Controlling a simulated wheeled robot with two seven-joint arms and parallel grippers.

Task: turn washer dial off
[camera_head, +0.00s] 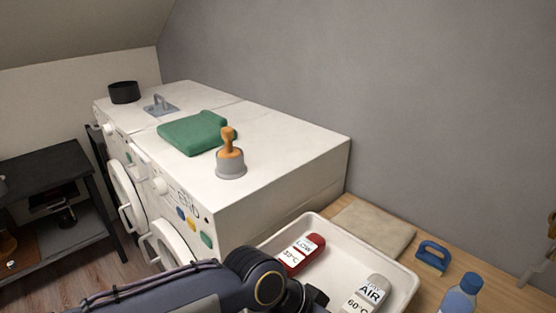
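Two white front-loading machines stand side by side against the wall. The nearer machine (290,170) has a round white dial (160,186) on its front panel, with coloured buttons beside it. The farther machine (195,94) has a smaller white dial (108,129) on its front. I cannot tell which machine is the washer or read the dial settings. One of my arms crosses the bottom of the view, below the nearer machine and in front of the tray. Its fingers do not show, and my other gripper is out of view.
On the machine tops are a black pot (124,92), a folded green cloth (192,134) and a wooden-handled grey stamp-like object (230,160). A white tray (402,290) holds red and grey labelled items. A blue bottle (460,298) stands right. A dark shelf (50,165) is left.

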